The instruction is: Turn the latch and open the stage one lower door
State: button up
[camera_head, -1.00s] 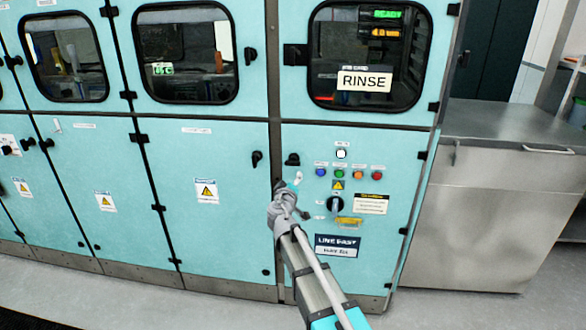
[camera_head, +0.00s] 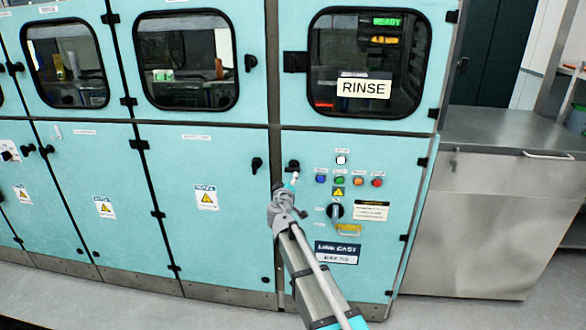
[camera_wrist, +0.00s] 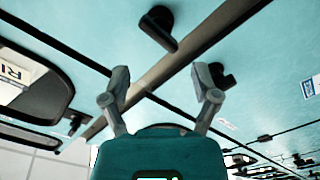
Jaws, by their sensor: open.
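My gripper (camera_head: 293,180) is open and empty in front of the machine, just below a black latch (camera_head: 292,166) on the lower teal panel with the buttons. In the wrist view my gripper (camera_wrist: 163,74) has its two fingers spread wide, and that black latch (camera_wrist: 158,25) lies above and between them. A second black latch (camera_wrist: 220,75) shows behind the right fingertip. It is on the lower door (camera_head: 215,240) left of the grey post (camera_head: 275,110), where the latch (camera_head: 256,164) hangs down. Both lower doors look closed. The small door labels are too blurred to read.
Coloured buttons (camera_head: 339,180) and a black rotary switch (camera_head: 335,211) sit right of my gripper. Above is a window with a RINSE sign (camera_head: 363,88). A steel cabinet (camera_head: 480,220) stands at the right. Grey floor shows along the machine's base.

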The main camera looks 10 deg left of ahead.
aim_at(293, 168)
jog(key=w, duration=1)
jog(key=shift+w+d, duration=0.1)
jog(key=shift+d, duration=0.1)
grip_shut()
